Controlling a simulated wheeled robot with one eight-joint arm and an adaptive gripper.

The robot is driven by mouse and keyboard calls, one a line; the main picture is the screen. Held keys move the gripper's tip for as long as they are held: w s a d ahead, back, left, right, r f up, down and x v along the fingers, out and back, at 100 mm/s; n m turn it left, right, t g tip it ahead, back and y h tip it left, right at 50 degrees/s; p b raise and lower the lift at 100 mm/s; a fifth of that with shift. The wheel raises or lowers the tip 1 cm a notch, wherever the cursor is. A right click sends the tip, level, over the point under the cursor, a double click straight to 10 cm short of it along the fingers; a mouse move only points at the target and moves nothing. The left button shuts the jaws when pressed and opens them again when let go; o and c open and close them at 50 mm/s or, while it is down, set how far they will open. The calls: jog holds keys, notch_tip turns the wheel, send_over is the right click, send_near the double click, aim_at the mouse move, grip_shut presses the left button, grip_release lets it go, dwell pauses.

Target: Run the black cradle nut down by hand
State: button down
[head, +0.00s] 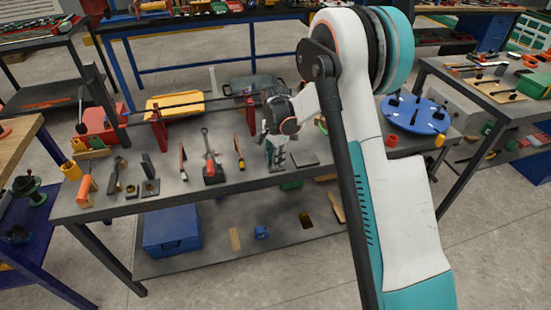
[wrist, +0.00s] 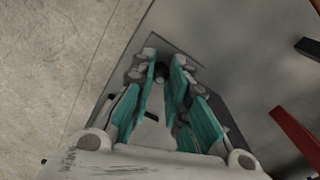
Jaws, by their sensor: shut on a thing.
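My gripper (head: 277,160) points down at the front part of the grey workbench (head: 240,184). In the wrist view, the teal-padded fingers (wrist: 162,74) close in toward each other at their tips. A small dark round piece, which looks like the black cradle nut (wrist: 160,72), shows between the tips, mostly hidden by them. The fingers are shut on it. A grey plate lies around and below the tips. In the head view the nut is too small and covered to make out.
Red uprights (head: 159,132) carrying long dark bars stand left of my gripper. A blue round plate (head: 414,114) sits to the right. A blue box (head: 172,228) is on the lower shelf.

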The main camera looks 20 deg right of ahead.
jog(key=shift+m, duration=0.3)
dwell(0.4)
jog(key=c, duration=1.8)
grip_release()
jog(key=shift+c, duration=0.2)
jog(key=shift+r, duration=0.1)
notch_tip(320, 180, up, 12)
